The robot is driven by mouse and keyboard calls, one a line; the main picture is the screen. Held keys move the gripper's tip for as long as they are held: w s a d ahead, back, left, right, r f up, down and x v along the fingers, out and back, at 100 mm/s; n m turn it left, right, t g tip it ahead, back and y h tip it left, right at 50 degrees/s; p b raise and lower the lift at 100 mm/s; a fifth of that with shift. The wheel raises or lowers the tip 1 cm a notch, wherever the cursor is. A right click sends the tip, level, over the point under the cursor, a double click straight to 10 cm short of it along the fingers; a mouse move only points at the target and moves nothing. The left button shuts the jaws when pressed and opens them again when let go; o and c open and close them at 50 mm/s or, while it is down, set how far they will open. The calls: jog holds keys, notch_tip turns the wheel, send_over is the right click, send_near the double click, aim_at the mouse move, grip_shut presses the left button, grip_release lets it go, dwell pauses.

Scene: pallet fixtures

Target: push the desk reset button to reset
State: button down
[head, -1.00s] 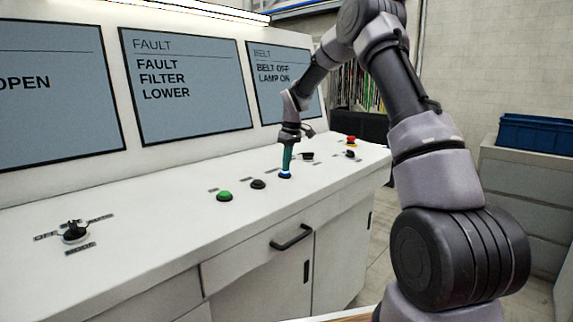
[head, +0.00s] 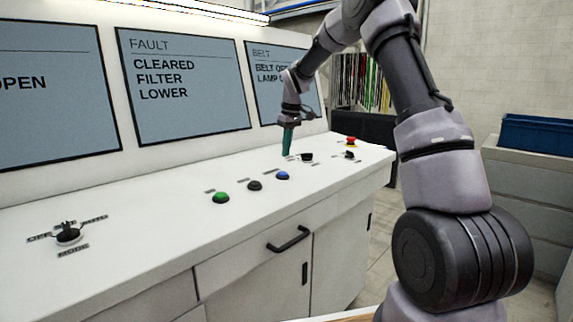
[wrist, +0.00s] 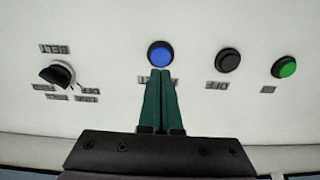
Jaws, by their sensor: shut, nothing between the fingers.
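The blue button (head: 282,175) sits on the white desk top, in a row with a black button and a green button. It also shows in the wrist view (wrist: 160,55), just beyond my fingertips. My gripper (head: 287,152) has teal fingers, which are shut and empty. In the head view the fingers are behind the blue button and apart from it. The button's label is partly hidden by my fingers in the wrist view. The middle screen (head: 181,85) reads "FAULT, CLEARED FILTER LOWER".
The black button (head: 255,186) and green button (head: 221,197) stand to the left. A belt knob (head: 306,157) and a red emergency-type button (head: 351,141) are to the right. A mode knob (head: 67,234) is at far left. The screens rise behind the desk.

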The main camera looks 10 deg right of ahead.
notch_tip(320, 180, up, 7)
jog(key=shift+s+d, duration=0.3)
jog(key=shift+d, duration=0.1)
jog(key=s+d+r+m+t, duration=0.1)
jog(key=s+d+r+m, duration=0.15)
jog(key=s+r, duration=0.45)
jog(key=s+d+r+m+t, duration=0.1)
jog(key=s+r+m+t, duration=0.2)
jog(key=s, duration=0.8)
jog(key=s+d+f+m+t, duration=0.1)
jog(key=s+m, duration=0.2)
jog(key=s, duration=0.7)
jog(key=s+d+f+m, duration=0.1)
jog(key=s+m, duration=0.2)
jog(key=s, duration=0.7)
jog(key=shift+d+t+y, duration=0.25)
jog(key=shift+t+y, duration=0.15)
jog(key=shift+s+f, duration=0.1)
